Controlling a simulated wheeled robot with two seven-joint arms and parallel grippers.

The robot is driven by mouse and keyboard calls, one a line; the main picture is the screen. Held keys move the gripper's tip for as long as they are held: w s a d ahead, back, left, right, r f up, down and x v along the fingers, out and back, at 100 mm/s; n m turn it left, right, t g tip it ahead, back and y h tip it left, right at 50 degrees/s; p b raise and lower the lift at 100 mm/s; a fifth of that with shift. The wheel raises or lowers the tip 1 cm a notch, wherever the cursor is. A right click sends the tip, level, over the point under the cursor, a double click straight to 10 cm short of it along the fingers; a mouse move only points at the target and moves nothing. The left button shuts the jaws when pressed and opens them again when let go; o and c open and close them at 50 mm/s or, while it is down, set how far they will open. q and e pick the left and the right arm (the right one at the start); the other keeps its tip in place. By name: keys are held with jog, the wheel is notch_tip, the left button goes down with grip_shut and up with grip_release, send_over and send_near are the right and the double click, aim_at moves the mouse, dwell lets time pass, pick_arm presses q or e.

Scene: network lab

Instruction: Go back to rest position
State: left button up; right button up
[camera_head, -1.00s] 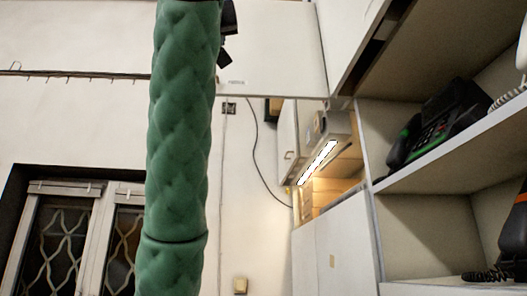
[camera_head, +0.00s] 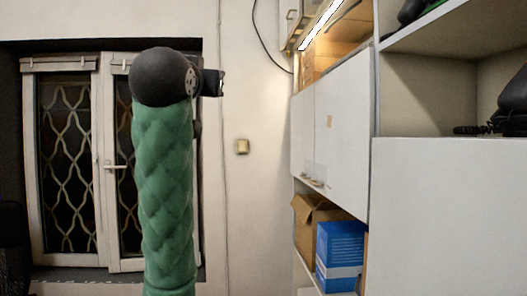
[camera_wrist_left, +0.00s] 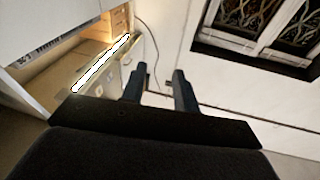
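A green padded part of my own arm stands upright left of centre in the head view, with a dark round joint at its top. No gripper shows in the head view. In the left wrist view, my left gripper (camera_wrist_left: 159,70) has its two dark fingers spread apart with nothing between them. It points toward a pale wall. My right gripper is in neither current view.
A barred window (camera_head: 75,165) is in the wall at left. White cabinets (camera_head: 335,130) and open shelves stand at right. A cardboard box (camera_head: 309,225) and a blue box (camera_head: 339,252) sit on a low shelf. A black device (camera_head: 512,105) sits higher up.

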pick_arm(q)
notch_tip(320, 180, down, 41)
jog(key=w+a+g, duration=0.1)
jog(key=w+g, duration=0.1)
jog(key=g, duration=0.4)
jog(key=s+f+g, duration=0.1)
jog(key=s+f, duration=0.1)
jog(key=f, duration=0.5)
jog(key=s+f+g, duration=0.1)
jog(key=s+f, duration=0.2)
jog(key=f, duration=0.5)
jog(key=s+f+g, duration=0.2)
jog(key=s+f, duration=0.2)
jog(key=f, duration=0.4)
jog(key=s+a+f+g, duration=0.1)
jog(key=s+f, duration=0.4)
jog(key=f, duration=0.2)
jog(key=s+f+g, duration=0.2)
jog(key=s+f, duration=0.2)
jog(key=f, duration=0.4)
jog(key=s+f+g, duration=0.2)
jog(key=s+f, duration=0.5)
jog(key=s, duration=0.4)
jog(key=s+f+g, duration=0.3)
jog(key=s+f, duration=0.5)
jog(key=s, duration=0.2)
jog(key=shift+s+a+f, duration=0.2)
jog(key=shift+s+a, duration=0.15)
jog(key=shift+a, duration=0.1)
